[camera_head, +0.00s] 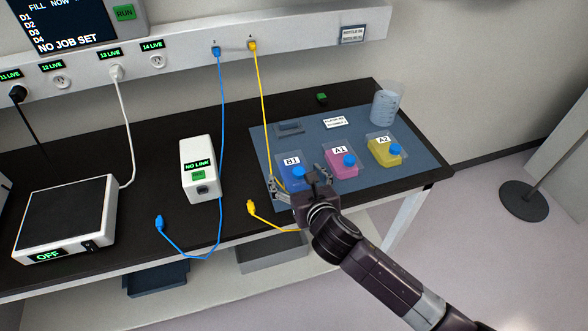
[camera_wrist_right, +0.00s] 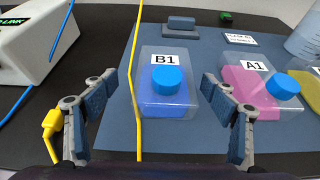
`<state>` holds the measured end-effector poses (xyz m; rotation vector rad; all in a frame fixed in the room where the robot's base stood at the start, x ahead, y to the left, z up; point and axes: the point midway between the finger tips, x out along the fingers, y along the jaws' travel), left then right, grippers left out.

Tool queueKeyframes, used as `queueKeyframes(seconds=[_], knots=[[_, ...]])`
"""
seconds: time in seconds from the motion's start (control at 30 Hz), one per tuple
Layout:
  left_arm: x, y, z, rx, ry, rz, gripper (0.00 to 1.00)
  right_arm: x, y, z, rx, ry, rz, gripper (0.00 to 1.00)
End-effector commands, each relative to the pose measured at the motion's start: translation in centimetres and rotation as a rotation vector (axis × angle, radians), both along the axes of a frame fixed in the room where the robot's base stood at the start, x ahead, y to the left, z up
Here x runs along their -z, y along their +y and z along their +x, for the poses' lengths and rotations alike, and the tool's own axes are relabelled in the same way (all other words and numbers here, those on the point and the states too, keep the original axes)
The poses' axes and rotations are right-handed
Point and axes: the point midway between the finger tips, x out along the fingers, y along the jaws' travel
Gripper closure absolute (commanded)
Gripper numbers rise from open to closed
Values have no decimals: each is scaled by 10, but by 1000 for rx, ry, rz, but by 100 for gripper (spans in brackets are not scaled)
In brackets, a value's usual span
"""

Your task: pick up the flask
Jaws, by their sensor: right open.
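Three labelled flasks stand in a row on a blue-grey mat (camera_head: 262,143). The B1 flask (camera_head: 292,163) holds blue liquid and has a blue cap; it also shows in the right wrist view (camera_wrist_right: 170,92). The A1 flask (camera_head: 341,164) holds pink liquid, and the A2 flask (camera_head: 384,153) holds yellow liquid. My right gripper (camera_head: 298,180) is open at the near side of the B1 flask. In the right wrist view its fingers (camera_wrist_right: 160,110) are spread to either side of B1, with nothing held. My left gripper is not in view.
A yellow cable (camera_wrist_right: 138,60) runs past the left side of B1, between it and the left finger. A clear beaker (camera_head: 386,106) stands at the mat's back right. A white NO LINK box (camera_head: 200,170) and a blue cable (camera_head: 221,120) are to the left.

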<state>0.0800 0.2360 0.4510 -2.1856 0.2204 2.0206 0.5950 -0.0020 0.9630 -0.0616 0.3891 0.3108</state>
Motion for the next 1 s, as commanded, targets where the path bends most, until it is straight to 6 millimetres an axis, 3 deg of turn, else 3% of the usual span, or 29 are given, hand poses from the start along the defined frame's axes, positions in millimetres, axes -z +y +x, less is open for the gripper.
queueKeyframes(seconds=[0.3, 0.67, 1.0], knots=[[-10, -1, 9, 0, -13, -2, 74, 13, 5, 36, 1, 0, 1, 22], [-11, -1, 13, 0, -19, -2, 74, 16, 7, 43, 0, 0, -1, 22], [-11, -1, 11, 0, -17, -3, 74, 16, 7, 42, 0, 0, 0, 58]])
